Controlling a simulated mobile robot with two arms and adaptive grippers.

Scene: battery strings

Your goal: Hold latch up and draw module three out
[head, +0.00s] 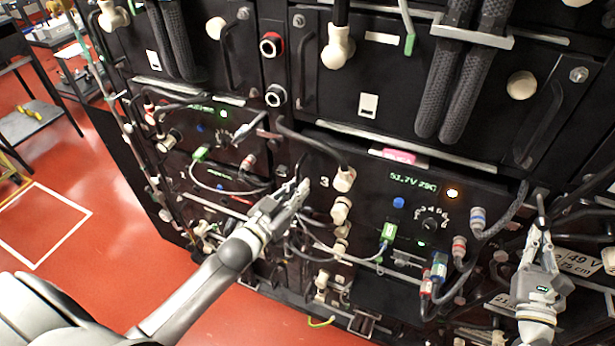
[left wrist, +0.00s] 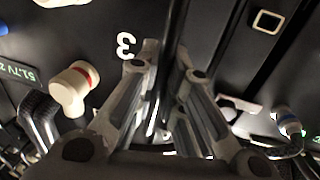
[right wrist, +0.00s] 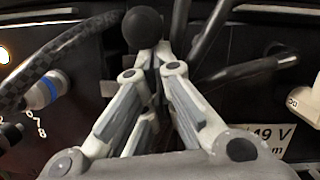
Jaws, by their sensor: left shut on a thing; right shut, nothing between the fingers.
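Module three (head: 365,215) is a black front panel marked 3, with a green 51.7V display, a blue button, a dial and a lit amber lamp. My left gripper (head: 300,188) is shut at the panel's left edge, beside the 3. In the left wrist view its fingers (left wrist: 167,55) close around a dark upright bar (left wrist: 178,32), seemingly a handle. My right gripper (head: 541,225) is shut and empty at the panel's right side. In the right wrist view a black ball knob (right wrist: 143,28) shows at its fingertips (right wrist: 158,55); whether this is the latch I cannot tell.
Cream plugs (head: 344,180) with cables crowd the left side of module three. A braided cable (head: 505,212) and coloured connectors (head: 438,268) hang at its right. Thick sleeved cables (head: 468,70) hang above. Open red floor (head: 110,230) lies left of the rack.

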